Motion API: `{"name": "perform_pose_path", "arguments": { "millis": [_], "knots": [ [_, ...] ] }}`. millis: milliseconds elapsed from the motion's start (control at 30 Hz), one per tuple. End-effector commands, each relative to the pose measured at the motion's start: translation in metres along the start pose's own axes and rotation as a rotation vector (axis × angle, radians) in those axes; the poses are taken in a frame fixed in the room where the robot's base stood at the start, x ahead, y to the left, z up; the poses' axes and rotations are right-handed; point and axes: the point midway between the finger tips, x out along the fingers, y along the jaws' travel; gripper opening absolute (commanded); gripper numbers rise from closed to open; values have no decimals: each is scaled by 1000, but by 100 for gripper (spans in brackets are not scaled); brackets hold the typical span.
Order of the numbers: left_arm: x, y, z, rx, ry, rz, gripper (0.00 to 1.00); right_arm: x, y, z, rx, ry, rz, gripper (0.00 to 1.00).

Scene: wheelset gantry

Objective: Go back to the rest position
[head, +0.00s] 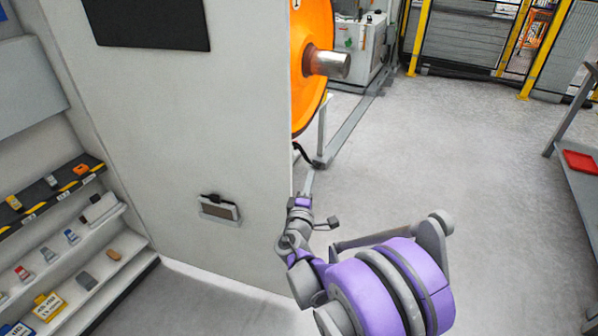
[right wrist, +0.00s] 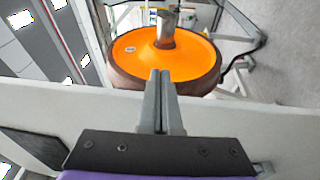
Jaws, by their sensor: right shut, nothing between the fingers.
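My right arm comes in from the bottom right in the head view, reaching forward past the edge of a grey panel. My right gripper (head: 308,182) is at its far end, small in this view. In the right wrist view its two grey fingers (right wrist: 160,75) are together with nothing between them. They point toward an orange wheel (right wrist: 190,60) with a metal axle stub (right wrist: 167,25); I cannot tell how far away the wheel is. The wheel (head: 313,40) also shows behind the panel in the head view. My left gripper is not in view.
The large grey panel (head: 190,110) stands close on the left of my right arm. Shelves (head: 62,245) with small parts are at the far left. A grey table (head: 580,205) with a red tray (head: 581,161) is at the right edge. The floor between is clear.

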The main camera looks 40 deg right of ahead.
Motion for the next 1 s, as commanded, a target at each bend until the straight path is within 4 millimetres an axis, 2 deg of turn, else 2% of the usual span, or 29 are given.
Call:
{"name": "perform_pose_path", "arguments": {
  "millis": [133,467,567,667,767,867,967,1000],
  "knots": [
    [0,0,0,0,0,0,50,-8,1,9,0,-2,0,0],
    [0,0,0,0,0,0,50,-12,3,10,11,-6,-9,0],
    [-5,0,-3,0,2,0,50,-22,8,12,69,-25,-60,0],
    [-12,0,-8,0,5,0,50,-44,13,14,179,-62,-169,0],
    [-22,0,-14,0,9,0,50,-80,12,16,310,-108,-329,0],
    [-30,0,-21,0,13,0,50,-123,4,14,431,-145,-514,0],
    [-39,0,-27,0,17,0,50,-173,-4,9,538,-173,-715,0],
    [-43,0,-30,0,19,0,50,-196,-7,6,576,-180,-799,0]
  ]
}}
